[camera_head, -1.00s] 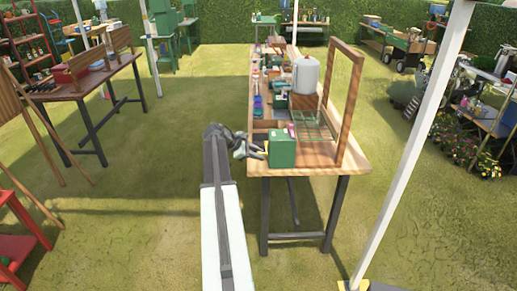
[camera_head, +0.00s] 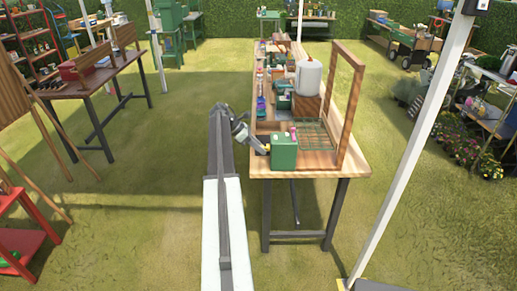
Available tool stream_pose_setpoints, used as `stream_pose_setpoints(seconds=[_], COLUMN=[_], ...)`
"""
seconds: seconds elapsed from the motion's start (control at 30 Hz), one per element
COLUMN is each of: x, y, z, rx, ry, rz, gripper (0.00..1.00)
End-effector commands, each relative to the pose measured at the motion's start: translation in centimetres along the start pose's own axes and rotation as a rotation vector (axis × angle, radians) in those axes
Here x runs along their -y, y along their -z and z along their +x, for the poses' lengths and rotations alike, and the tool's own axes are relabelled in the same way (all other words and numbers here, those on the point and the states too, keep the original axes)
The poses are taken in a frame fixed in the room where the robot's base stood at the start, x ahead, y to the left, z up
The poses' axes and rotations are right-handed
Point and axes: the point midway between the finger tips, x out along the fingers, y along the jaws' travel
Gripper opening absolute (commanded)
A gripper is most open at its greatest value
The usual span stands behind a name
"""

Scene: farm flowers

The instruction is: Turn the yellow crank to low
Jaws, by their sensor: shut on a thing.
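A green box (camera_head: 284,152) stands at the near left corner of the wooden workbench (camera_head: 330,161). A small bit of the yellow crank (camera_head: 267,147) shows at the left side of the box; most of it is hidden by my gripper. My gripper (camera_head: 263,150) reaches in from the left, tilted down to the right, with its tips at the crank. It is shut on the crank. The crank's exact angle and any low mark are too small to tell.
A wooden frame (camera_head: 352,115) stands upright on the bench's right side. A green wire rack (camera_head: 312,132) and a white jug (camera_head: 309,77) sit behind the box. A white pole (camera_head: 415,150) rises at the right.

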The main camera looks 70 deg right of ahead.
Motion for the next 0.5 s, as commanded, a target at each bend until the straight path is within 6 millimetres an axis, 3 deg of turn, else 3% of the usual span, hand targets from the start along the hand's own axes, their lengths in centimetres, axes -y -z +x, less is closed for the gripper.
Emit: stream_pose_setpoints(seconds=[0.37, 0.4, 0.5], x=[-0.13, -0.14, -0.12], y=[-0.34, -0.37, -0.47], z=[0.35, 0.39, 0.49], rx=[-0.004, -0.005, -0.005], ry=[0.004, 0.004, 0.006], rz=[0.001, 0.002, 0.003], gripper=[0.00, 0.27, 0.30])
